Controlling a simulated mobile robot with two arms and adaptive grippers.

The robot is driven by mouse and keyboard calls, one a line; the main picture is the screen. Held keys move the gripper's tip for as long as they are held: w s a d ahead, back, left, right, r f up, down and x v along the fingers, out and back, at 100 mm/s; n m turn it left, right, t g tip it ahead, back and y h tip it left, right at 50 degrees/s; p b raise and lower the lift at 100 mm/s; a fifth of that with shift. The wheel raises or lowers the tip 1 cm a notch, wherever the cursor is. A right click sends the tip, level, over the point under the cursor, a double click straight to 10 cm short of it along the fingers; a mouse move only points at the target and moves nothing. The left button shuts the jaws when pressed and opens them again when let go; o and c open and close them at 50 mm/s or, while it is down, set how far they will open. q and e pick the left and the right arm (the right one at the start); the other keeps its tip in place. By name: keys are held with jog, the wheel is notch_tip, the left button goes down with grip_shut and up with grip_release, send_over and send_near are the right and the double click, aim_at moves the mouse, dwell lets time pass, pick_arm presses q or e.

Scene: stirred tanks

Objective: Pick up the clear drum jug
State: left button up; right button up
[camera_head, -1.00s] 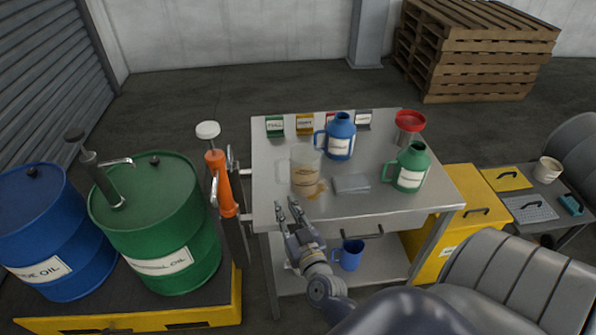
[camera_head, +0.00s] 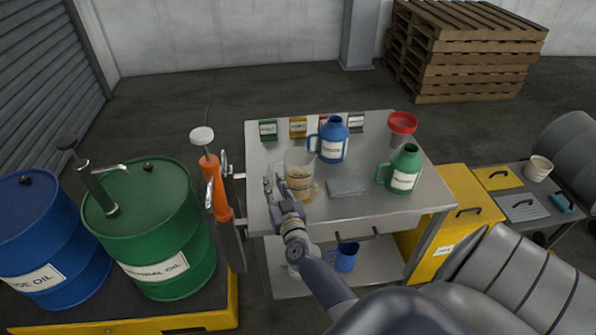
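The clear drum jug (camera_head: 300,178) stands upright on the metal cart top (camera_head: 400,212), with amber liquid and a label low on its side. A brown stain lies on the cart top by its base. My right gripper (camera_head: 273,184) is at the jug's left side, where its handle is. Its fingers look apart, and I cannot tell whether they touch the handle, which is partly hidden behind them. My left gripper is not in view.
A blue jug (camera_head: 333,142) stands close behind the clear jug, and a green jug (camera_head: 404,170) stands to the right. A folded grey cloth (camera_head: 347,187) lies between. A red funnel (camera_head: 402,124) is at the back right. An orange hand pump (camera_head: 214,185) is beside the cart's left edge.

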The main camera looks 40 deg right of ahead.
jog(key=shift+w+d, duration=0.1)
jog(key=shift+w, duration=0.2)
grip_shut()
jog(key=shift+r, duration=0.1)
